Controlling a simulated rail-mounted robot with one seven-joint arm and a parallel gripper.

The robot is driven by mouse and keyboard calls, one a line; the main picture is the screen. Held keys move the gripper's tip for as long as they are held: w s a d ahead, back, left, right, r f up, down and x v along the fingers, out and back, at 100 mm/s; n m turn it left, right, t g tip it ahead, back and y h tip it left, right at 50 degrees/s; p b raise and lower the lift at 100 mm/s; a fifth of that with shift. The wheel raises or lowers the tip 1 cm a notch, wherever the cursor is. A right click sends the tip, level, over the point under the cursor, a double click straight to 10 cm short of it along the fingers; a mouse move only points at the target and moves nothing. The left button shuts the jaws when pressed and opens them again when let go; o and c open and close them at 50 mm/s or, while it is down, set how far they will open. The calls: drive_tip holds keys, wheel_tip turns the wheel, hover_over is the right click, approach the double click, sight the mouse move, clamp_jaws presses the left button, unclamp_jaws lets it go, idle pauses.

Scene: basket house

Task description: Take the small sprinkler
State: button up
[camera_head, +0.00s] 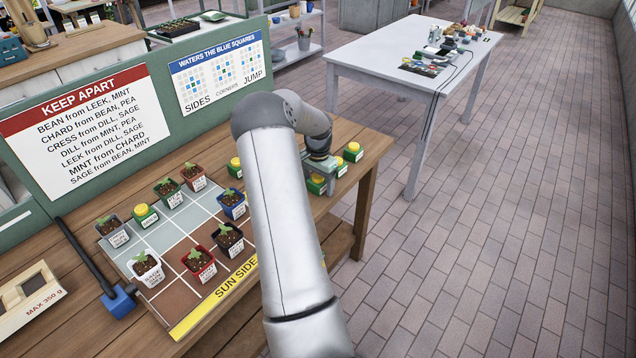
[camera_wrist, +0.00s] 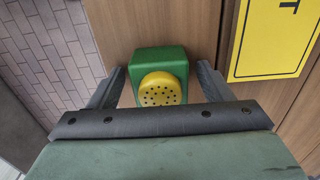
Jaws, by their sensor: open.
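Several sprinklers, green blocks with yellow round caps, are on the wooden bench in the head view. One sprinkler (camera_head: 317,185) is under and beside my gripper (camera_head: 321,168), with others (camera_head: 235,167), (camera_head: 353,152) to its left and right. Another sprinkler (camera_head: 145,215) sits on the tiled board. Their small labels are too small to read. In the wrist view a green sprinkler (camera_wrist: 160,89) with a yellow perforated cap is between the open fingers of my gripper (camera_wrist: 160,72). I see gaps on both sides of it. I cannot tell which one is the small one.
The tiled board (camera_head: 184,245) holds several potted seedlings. A blue-headed tool (camera_head: 118,301) and a wooden tray (camera_head: 25,300) lie to the left. Two signs, KEEP APART (camera_head: 88,125) and WATERS THE BLUE SQUARES (camera_head: 219,74), stand behind. A white table (camera_head: 385,60) stands apart at right.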

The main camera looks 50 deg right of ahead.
drive_tip(key=shift+c, duration=0.3)
drive_tip(key=c, duration=1.1)
drive_tip(key=shift+r, duration=0.1)
